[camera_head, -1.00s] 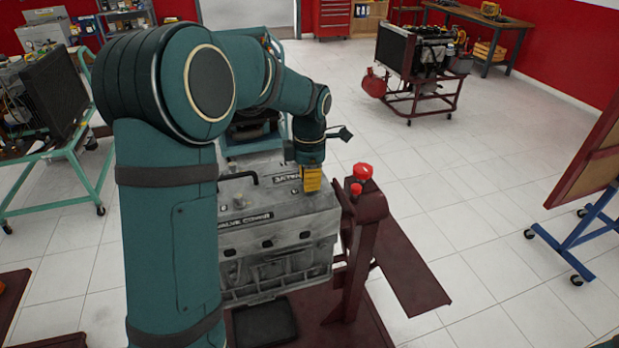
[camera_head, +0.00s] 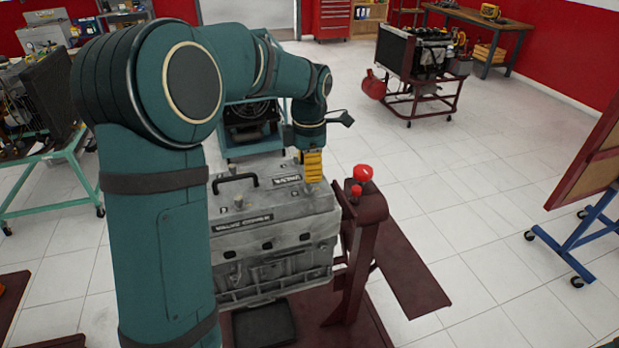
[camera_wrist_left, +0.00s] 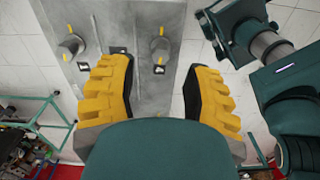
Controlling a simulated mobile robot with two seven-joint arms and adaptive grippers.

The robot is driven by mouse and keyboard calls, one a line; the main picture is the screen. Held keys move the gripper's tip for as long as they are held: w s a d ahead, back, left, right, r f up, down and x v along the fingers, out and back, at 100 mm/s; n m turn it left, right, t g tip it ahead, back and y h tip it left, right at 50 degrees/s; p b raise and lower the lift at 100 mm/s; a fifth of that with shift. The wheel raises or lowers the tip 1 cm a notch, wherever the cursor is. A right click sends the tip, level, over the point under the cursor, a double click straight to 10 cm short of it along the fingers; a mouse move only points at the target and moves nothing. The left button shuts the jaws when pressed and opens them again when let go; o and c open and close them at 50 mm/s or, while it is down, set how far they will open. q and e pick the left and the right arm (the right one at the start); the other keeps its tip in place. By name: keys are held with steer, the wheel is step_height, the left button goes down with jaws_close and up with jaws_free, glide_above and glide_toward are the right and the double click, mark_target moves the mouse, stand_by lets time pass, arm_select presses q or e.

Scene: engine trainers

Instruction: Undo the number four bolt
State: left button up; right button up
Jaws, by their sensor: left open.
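The grey engine block (camera_head: 275,245) stands on a dark red stand, with labels and a black handle on its top. My left gripper (camera_head: 313,166) points down over the far right part of that top. In the left wrist view the gripper (camera_wrist_left: 162,78) is open, its yellow fingers apart and empty. A round bolt (camera_wrist_left: 160,47) with a yellow mark lies just beyond the gap between the fingertips, apart from them. A second bolt (camera_wrist_left: 70,45) is further left. Small tags beside the bolts are too small to read, so I cannot tell which is number four. My right gripper is out of view.
A red knob (camera_head: 363,173) on the stand's post (camera_head: 362,250) rises close to the right of the block. A board on a blue wheeled frame (camera_head: 580,235) stands at the right. Another engine trainer (camera_head: 415,60) is behind. The tiled floor between is open.

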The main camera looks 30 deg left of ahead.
arm_select(q)
step_height(320, 180, up, 8)
steer(key=shift+f, duration=0.1)
stand_by(0.7)
